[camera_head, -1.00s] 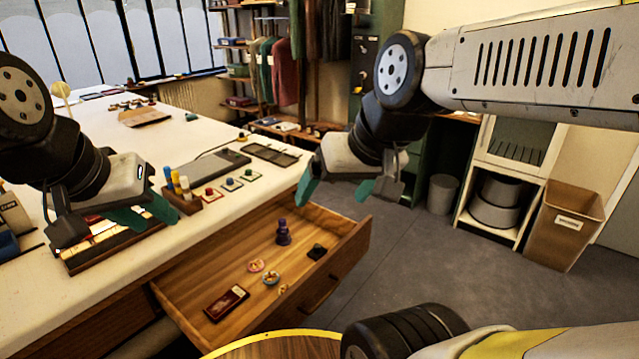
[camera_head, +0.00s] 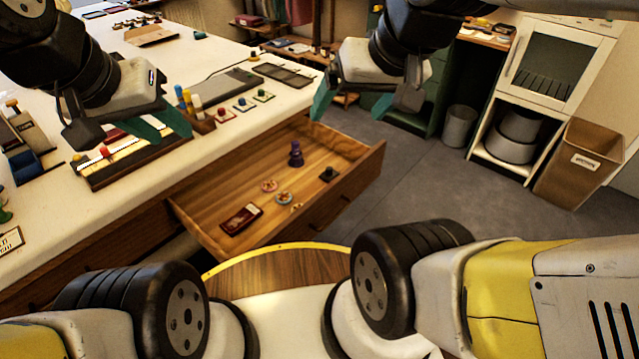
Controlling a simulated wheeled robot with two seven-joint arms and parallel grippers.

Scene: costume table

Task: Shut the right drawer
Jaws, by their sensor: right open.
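The right drawer (camera_head: 357,184) is a wooden drawer pulled well out from under the white table. A dark handle (camera_head: 329,211) shows on its front. Inside lie a purple turned piece (camera_head: 295,154), a small black block (camera_head: 329,174), two round badges (camera_head: 269,186) and a dark red case (camera_head: 241,218). My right gripper (camera_head: 350,103) is open and empty, in the air beyond the drawer's far front corner in the picture, apart from it. My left gripper (camera_head: 160,125) hangs over the tabletop, left of the drawer, with its teal tips apart and nothing visible between them.
A bin (camera_head: 580,163) and a white cabinet (camera_head: 540,70) stand at right. The grey floor (camera_head: 440,190) right of the drawer is clear.

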